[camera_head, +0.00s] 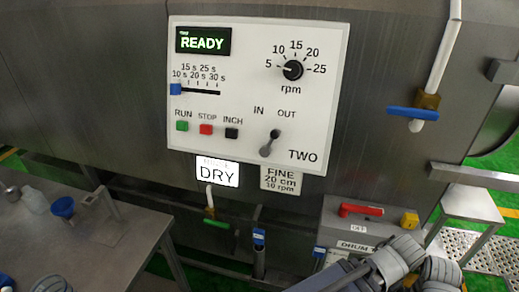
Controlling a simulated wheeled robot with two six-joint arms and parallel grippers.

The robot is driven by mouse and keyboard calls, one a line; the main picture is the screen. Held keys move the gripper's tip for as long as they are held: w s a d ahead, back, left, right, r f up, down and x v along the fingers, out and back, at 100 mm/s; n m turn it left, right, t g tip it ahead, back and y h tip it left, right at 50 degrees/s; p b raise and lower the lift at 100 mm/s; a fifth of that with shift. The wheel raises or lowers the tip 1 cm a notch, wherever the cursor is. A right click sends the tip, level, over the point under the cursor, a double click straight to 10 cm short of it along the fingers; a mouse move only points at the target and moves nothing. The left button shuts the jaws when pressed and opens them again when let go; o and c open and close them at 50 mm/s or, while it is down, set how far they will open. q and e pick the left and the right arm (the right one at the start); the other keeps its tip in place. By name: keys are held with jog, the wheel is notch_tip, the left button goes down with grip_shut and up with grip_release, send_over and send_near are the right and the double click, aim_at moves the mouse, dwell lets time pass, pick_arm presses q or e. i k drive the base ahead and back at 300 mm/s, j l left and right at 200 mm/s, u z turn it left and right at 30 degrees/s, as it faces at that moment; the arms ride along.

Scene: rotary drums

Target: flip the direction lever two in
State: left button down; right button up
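The white control panel (230,95) marked TWO is fixed to the metal drum housing. The grey direction lever (270,143) sits low on its right side, under the words IN and OUT. The lever is slanted, with its upper end to the right below OUT and its lower end down to the left. Nothing touches it. Grey jointed links of one of my arms show at the bottom right, below and to the right of the panel, without visible fingertips. Neither gripper can be made out.
The panel has a READY display (203,41), a rpm knob (293,70), a blue slider (176,89) and RUN, STOP and INCH buttons. A blue-handled valve (413,113) juts out at right. A red-handled box (361,211) stands lower right, a metal table (120,250) lower left.

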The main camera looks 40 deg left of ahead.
aim_at(265, 151)
jog(key=u, duration=1.4)
jog(key=l+u, duration=0.4)
jog(key=u, duration=0.15)
